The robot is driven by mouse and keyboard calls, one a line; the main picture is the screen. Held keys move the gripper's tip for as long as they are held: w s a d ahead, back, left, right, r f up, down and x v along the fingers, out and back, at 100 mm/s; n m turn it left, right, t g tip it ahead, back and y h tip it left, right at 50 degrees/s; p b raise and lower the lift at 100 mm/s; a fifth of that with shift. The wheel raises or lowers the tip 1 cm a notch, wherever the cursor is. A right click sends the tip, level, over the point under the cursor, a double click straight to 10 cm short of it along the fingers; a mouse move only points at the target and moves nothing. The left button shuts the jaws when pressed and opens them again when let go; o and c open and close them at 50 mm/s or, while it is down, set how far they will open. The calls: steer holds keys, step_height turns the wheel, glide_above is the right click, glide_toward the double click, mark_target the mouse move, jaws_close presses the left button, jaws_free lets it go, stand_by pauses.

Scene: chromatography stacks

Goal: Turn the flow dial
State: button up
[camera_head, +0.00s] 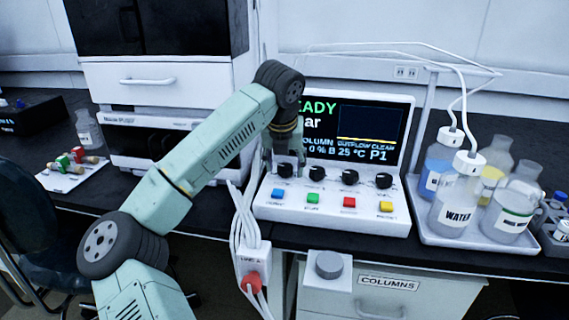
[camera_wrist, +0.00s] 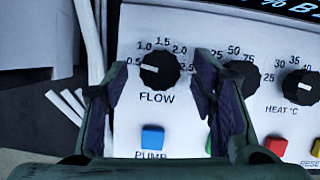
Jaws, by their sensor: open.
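The flow dial (camera_wrist: 160,69) is a round black knob with a white pointer mark, on a white panel above the word FLOW. In the wrist view its scale reads from 0.5 to 2.5, and the pointer mark is on the left side, near 0.5 to 1.0. My gripper (camera_wrist: 158,90) is open, with one finger on each side of the dial and a gap to it on both sides. In the head view the dial (camera_head: 284,170) shows at the left end of the knob row, just below my gripper (camera_head: 278,158).
More black knobs (camera_head: 349,177) stand right of the dial; the HEAT knob (camera_wrist: 301,87) is one. Below them are coloured buttons, including the blue PUMP button (camera_wrist: 152,138). The display (camera_head: 355,135) rises behind. A bottle tray (camera_head: 440,236) stands right, white cables (camera_head: 243,215) left.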

steer(key=v, duration=1.2)
